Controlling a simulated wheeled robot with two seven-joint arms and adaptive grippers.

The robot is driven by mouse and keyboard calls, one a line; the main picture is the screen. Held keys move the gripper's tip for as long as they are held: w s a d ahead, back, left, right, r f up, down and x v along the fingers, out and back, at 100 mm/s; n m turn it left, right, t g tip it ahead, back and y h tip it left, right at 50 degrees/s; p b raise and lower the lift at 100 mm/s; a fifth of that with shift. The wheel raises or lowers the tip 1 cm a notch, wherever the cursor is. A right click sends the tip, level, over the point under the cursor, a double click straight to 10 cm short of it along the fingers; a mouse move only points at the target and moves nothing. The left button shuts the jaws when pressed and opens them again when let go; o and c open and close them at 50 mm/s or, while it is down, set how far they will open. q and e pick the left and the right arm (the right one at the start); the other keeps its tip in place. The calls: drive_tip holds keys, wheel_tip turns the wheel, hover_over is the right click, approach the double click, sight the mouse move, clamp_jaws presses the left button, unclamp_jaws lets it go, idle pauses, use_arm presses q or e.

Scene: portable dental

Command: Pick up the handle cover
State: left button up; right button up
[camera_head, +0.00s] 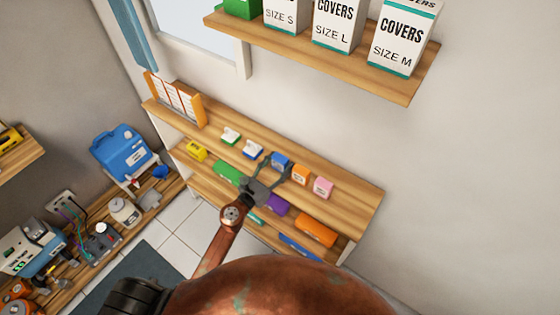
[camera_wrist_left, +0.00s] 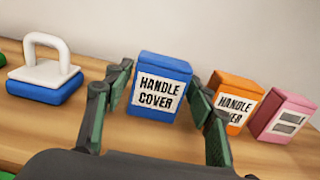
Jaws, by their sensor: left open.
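A blue box labelled "HANDLE COVER" (camera_wrist_left: 163,70) stands upright on the wooden shelf, and it also shows in the head view (camera_head: 281,159). My left gripper (camera_wrist_left: 160,85) is open, with one green-padded finger on each side of the blue box. The box is not visibly clamped. In the head view, my left gripper (camera_head: 277,168) reaches in over the shelf's front. An orange box (camera_wrist_left: 236,95) also labelled "HANDLE COVER" stands just right of the right finger, which partly hides its label. My right gripper is not in view.
A pink box (camera_wrist_left: 284,117) stands right of the orange one. A blue block with a white handle (camera_wrist_left: 46,78) stands to the left. The wooden shelf (camera_head: 353,198) has a lower level holding several coloured items. A higher shelf (camera_head: 335,66) holds white boxes of covers.

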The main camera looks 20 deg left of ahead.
use_arm(q)
drive_tip(key=shift+w+d, duration=0.15)
drive_tip(key=shift+w, duration=0.35)
drive_tip(key=shift+s, duration=0.1)
drive_tip(key=c, duration=0.7)
drive_tip(key=shift+o, duration=0.2)
